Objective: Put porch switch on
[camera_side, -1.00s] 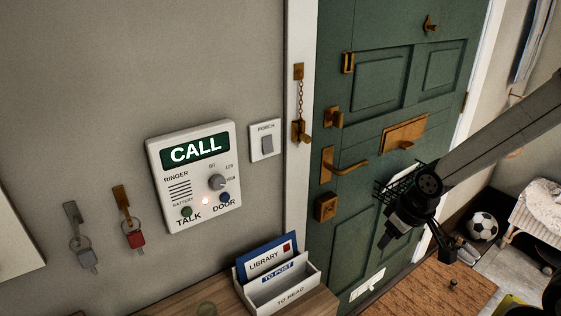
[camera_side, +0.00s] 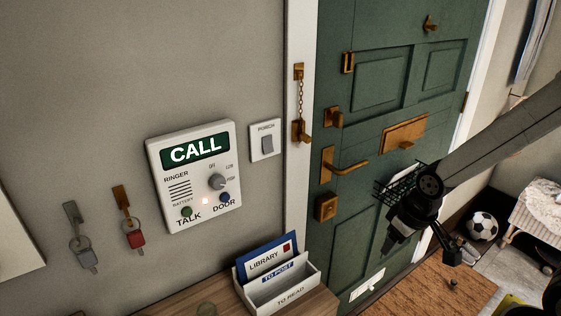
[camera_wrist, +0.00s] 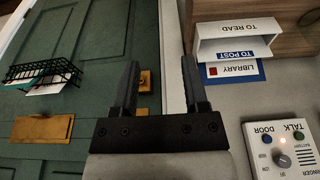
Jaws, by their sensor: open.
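The porch switch (camera_side: 266,144) is a white plate marked PORCH with a grey rocker, on the grey wall between the intercom and the door frame. Which way its rocker is tipped is too small to tell. My gripper (camera_side: 388,246) is in front of the green door, to the right of the switch and lower in the side view, well apart from it. In the wrist view my gripper (camera_wrist: 160,62) is open with nothing between its two dark fingers. The switch does not show in the wrist view.
The intercom (camera_side: 196,176) is left of the switch. A door chain (camera_side: 301,105) hangs on the frame to its right. A brass lever handle (camera_side: 345,167) projects from the green door (camera_side: 380,85). A letter rack (camera_side: 290,292) stands on the shelf below. Keys (camera_side: 134,238) hang at left.

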